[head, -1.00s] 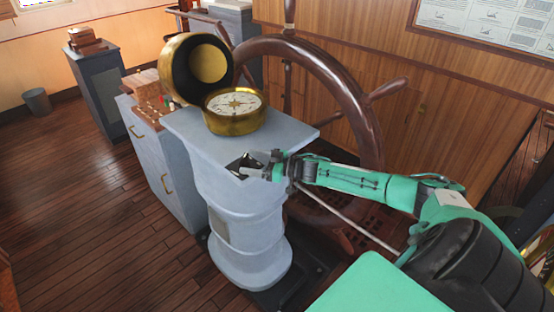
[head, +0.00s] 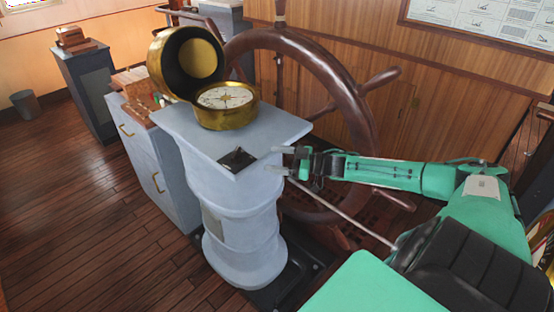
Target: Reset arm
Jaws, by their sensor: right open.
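My right gripper (head: 282,160) is open and empty, beside the right edge of the grey pedestal (head: 235,195). Its green arm comes in from the right and is stretched to the left. A brass compass (head: 226,104) with its lid raised stands on top of the pedestal, behind and left of the gripper and apart from it. A small dark plate (head: 237,159) lies at the front corner of the pedestal top, left of the fingertips. My left gripper is not in view.
A large wooden ship's wheel (head: 345,85) stands right behind the pedestal, close to my arm. A grey cabinet (head: 145,150) with brass handles stands to the left. The wooden floor (head: 90,220) at left is clear.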

